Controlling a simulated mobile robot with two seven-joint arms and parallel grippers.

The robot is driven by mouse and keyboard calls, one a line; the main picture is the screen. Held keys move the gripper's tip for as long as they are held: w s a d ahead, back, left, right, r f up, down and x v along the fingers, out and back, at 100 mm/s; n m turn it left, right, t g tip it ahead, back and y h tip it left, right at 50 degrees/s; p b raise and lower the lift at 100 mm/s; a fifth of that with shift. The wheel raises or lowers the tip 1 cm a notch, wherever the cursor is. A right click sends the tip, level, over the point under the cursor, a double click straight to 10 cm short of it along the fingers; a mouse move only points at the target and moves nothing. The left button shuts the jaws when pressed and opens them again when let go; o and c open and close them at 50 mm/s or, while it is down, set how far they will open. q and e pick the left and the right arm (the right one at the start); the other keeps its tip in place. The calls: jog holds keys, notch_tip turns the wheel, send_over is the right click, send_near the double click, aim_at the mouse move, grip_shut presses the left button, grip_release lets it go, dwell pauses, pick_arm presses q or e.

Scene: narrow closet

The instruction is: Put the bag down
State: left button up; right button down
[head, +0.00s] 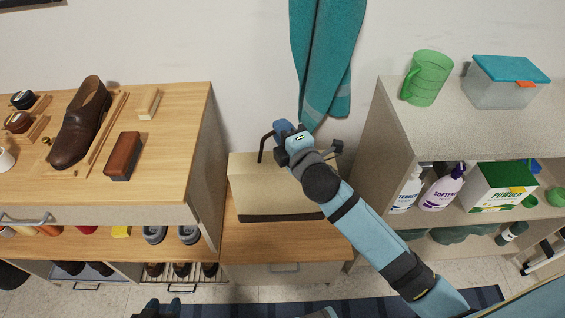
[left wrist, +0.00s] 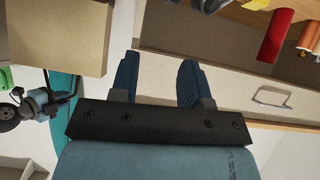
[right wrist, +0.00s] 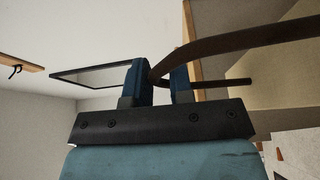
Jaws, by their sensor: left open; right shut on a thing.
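The beige bag (head: 270,185) is over the low wooden bench (head: 245,240) between the two shelf units; I cannot tell whether its base touches the bench. It also shows at the upper left of the left wrist view (left wrist: 60,35). My right gripper (head: 290,137) is above the bag, shut on its dark curved handle (right wrist: 235,40). Part of the bag is behind my right arm. My left gripper (head: 162,304) is low at the bottom edge of the head view, open and empty, in front of the left cabinet; its parted fingers show in the left wrist view (left wrist: 157,85).
A wooden cabinet (head: 205,165) with a shoe (head: 80,125) and brushes on top stands left of the bench. A grey shelf unit (head: 385,130) with bottles and a powder box stands right. A teal towel (head: 325,60) hangs behind the bag.

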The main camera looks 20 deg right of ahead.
aim_at(282, 179)
notch_tip(282, 179, down, 4)
jog(key=shift+f+b, duration=0.15)
jog(key=shift+b, duration=0.25)
jog(key=shift+f+b, duration=0.65)
jog(key=shift+f, duration=1.65)
pick_arm(q)
jog(key=shift+w+d+f, duration=0.1)
jog(key=shift+d+f, duration=0.1)
jog(key=shift+d, duration=0.05)
pick_arm(e)
jog(key=shift+f, duration=0.1)
jog(key=c, duration=1.2)
grip_release()
pick_arm(q)
jog(key=shift+f, duration=0.2)
pick_arm(e)
jog(key=shift+o, duration=0.9)
